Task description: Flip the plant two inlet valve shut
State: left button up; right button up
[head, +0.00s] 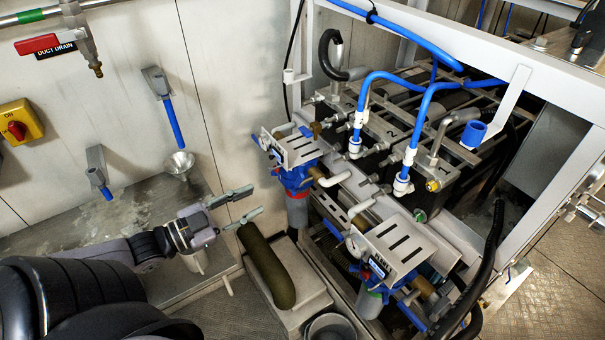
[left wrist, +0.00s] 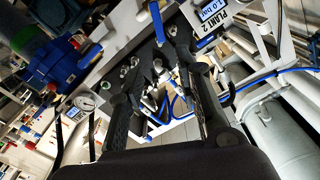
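Two blue-headed filter units stand on the frame, a farther one (head: 296,178) and a nearer one (head: 370,290), each below a slotted grey bracket. In the left wrist view a display reading "PLANT 2, 1.0 bar" (left wrist: 212,12) is at the top, with a blue lever (left wrist: 157,22) left of it. I cannot tell for sure which unit in the head view this is, or whether that lever is the inlet valve. My left gripper (head: 244,205) is open and empty, left of the farther unit and apart from it. It also shows in the left wrist view (left wrist: 155,60). My right gripper is not in view.
An olive cylinder (head: 266,266) lies just below my left gripper. A red duct drain lever (head: 38,43), a yellow switch box (head: 20,122) and a blue lever (head: 173,124) are on the left wall. A white frame post (head: 504,108) and blue hoses are at right.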

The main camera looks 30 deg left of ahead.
aim_at(300, 179)
pick_arm(q)
jog(key=x, duration=1.4)
jog(key=shift+w+a+f, duration=0.1)
jog(key=shift+w+f, duration=0.05)
jog(key=shift+w, duration=0.25)
jog(key=shift+c, duration=0.2)
grip_shut()
